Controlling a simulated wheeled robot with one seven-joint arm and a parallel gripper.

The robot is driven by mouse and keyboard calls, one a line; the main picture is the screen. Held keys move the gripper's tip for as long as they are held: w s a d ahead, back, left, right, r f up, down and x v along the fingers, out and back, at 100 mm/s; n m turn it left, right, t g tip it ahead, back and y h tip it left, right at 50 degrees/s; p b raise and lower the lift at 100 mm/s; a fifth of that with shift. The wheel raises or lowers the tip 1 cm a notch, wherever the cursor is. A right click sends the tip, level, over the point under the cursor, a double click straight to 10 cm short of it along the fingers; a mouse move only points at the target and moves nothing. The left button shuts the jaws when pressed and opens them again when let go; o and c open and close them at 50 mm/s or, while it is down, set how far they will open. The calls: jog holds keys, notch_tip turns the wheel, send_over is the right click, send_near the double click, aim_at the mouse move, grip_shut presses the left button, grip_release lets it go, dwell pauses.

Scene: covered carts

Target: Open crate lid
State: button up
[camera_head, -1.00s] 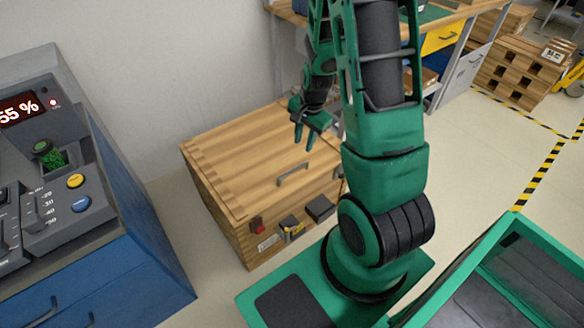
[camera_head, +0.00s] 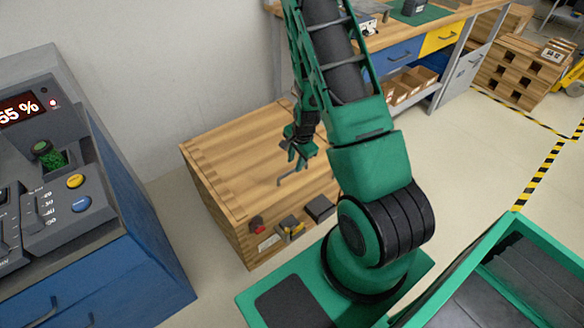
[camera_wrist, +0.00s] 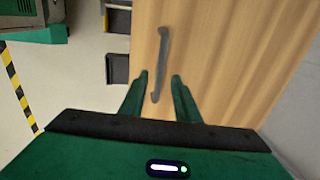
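The wooden crate (camera_head: 225,197) stands on the floor by the wall, its lid (camera_head: 235,150) down flat. The metal lid handle (camera_head: 288,178) shows near the lid's front edge, partly hidden behind my gripper. In the wrist view the handle (camera_wrist: 163,50) runs up the picture, its near end between my two fingers. My gripper (camera_head: 297,160) is over the lid at the handle. In the wrist view my gripper (camera_wrist: 160,78) is open, with a finger on each side of the handle's near end and gaps to both. I cannot tell its exact height above the handle.
A blue control console (camera_head: 100,215) stands at left. A workbench (camera_head: 400,45) with drawers is behind. Floor at right is clear up to striped tape (camera_head: 540,170).

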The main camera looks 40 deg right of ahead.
aim_at(293, 170)
jog(key=shift+w+f, duration=0.2)
jog(key=shift+f, duration=0.7)
jog(key=shift+w+f, duration=0.15)
jog(key=shift+f, duration=0.75)
